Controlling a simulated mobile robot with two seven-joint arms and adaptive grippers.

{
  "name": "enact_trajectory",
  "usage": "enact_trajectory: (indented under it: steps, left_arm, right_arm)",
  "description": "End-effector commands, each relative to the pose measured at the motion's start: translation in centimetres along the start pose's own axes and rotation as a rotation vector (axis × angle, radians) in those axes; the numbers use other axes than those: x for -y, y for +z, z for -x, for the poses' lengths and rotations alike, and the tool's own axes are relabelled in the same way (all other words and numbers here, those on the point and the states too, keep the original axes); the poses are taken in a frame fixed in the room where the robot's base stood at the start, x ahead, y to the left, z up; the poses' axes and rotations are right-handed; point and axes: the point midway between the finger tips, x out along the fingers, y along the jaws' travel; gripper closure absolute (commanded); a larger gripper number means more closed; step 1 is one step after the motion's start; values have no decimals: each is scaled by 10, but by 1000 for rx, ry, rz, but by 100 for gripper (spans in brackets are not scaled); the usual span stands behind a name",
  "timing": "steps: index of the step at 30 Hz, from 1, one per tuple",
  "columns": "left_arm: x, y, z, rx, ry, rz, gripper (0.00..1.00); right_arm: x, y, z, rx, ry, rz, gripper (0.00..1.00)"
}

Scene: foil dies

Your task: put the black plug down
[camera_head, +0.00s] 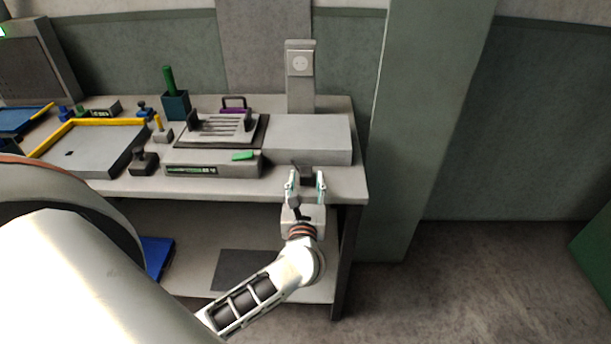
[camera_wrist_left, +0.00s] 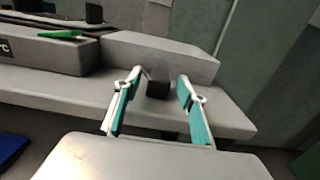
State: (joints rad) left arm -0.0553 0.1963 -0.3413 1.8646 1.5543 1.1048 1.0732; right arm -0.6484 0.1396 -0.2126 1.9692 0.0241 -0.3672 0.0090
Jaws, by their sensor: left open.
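The black plug (camera_head: 307,174) is a small dark block on the bench top near its front right, in front of the grey block. In the left wrist view the plug (camera_wrist_left: 158,88) lies between and just beyond the spread fingers of my left gripper (camera_wrist_left: 158,98). My left gripper (camera_head: 306,183) is open, with a gap on both sides of the plug in the wrist view. Whether the underside of the plug rests fully on the bench is hard to tell. My right gripper is not in view.
A long grey block (camera_head: 308,140) stands behind the plug. A grey machine (camera_head: 213,164) with a green lever (camera_head: 243,156) is to the left. A socket post (camera_head: 300,75) rises behind. The bench (camera_head: 346,182) ends close to the right; floor is clear there.

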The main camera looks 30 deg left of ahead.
Motion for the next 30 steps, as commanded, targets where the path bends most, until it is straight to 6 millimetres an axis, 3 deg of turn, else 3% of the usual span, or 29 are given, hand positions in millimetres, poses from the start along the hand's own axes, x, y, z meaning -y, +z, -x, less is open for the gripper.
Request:
enact_trajectory:
  steps: [3,9,17,20,23,26,29,30]
  left_arm:
    - [-1,-4,29,-4,1,1,59]
    - [0,-3,68,-3,1,0,59]
    - [0,-1,92,4,-1,-10,59]
    - [2,6,97,50,-23,-105,59]
    - [12,20,106,166,-78,-356,59]
    - [35,27,126,336,-160,-755,59]
    - [64,11,156,516,-253,-1214,59]
    - [75,-3,169,587,-293,-1398,59]
  right_arm:
    - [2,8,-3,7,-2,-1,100]
    - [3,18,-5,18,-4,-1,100]
    - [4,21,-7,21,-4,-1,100]
    - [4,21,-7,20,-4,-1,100]
    - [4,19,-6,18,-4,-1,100]
    - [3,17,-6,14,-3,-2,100]
    - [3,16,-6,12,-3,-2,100]
    - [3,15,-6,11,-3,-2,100]
